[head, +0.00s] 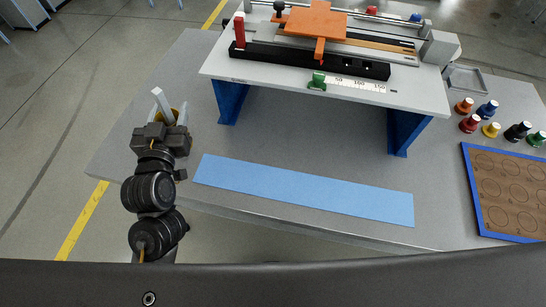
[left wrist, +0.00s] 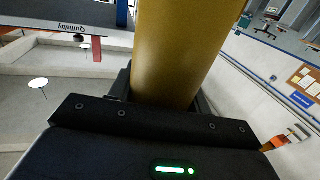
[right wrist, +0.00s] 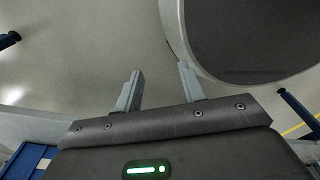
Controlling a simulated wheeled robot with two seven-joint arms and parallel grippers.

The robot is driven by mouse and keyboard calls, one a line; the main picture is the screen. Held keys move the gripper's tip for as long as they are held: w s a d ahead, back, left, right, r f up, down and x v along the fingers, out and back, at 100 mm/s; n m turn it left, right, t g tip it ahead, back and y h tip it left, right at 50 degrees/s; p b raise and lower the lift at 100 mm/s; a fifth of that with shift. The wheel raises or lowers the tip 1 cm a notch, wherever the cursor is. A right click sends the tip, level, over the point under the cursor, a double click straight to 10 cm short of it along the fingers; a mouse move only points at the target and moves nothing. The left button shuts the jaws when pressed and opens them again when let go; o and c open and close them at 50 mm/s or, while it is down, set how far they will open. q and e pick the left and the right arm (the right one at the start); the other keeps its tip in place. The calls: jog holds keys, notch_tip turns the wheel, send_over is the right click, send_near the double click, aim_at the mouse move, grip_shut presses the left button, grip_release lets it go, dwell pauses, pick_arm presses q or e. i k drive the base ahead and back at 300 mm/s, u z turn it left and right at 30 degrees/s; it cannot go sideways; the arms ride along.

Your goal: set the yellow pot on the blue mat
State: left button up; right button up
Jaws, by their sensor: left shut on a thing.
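The yellow pot (head: 176,114) is mostly hidden by my left gripper (head: 168,112) in the head view. In the left wrist view the yellow pot (left wrist: 180,50) is a large, smooth yellow body between the jaws, and the left gripper is shut on it. They are at the left end of the table, left of and a little beyond the blue mat's left end. The blue mat (head: 300,190) is a long, flat, bare strip along the table's front edge. My right gripper (right wrist: 158,82) is open and empty in the right wrist view; it is outside the head view.
A white raised bench (head: 300,85) on blue legs stands behind the mat, carrying an orange slide (head: 312,22) and a ruler. Several small coloured pegs, one yellow (head: 491,129), stand at the right by a blue-edged brown board (head: 510,190). The grey table (head: 290,135) is clear between bench and mat.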

aim_at(303, 189)
jog(key=z, duration=0.5)
jog(key=k, duration=1.15)
jog(key=z, duration=1.2)
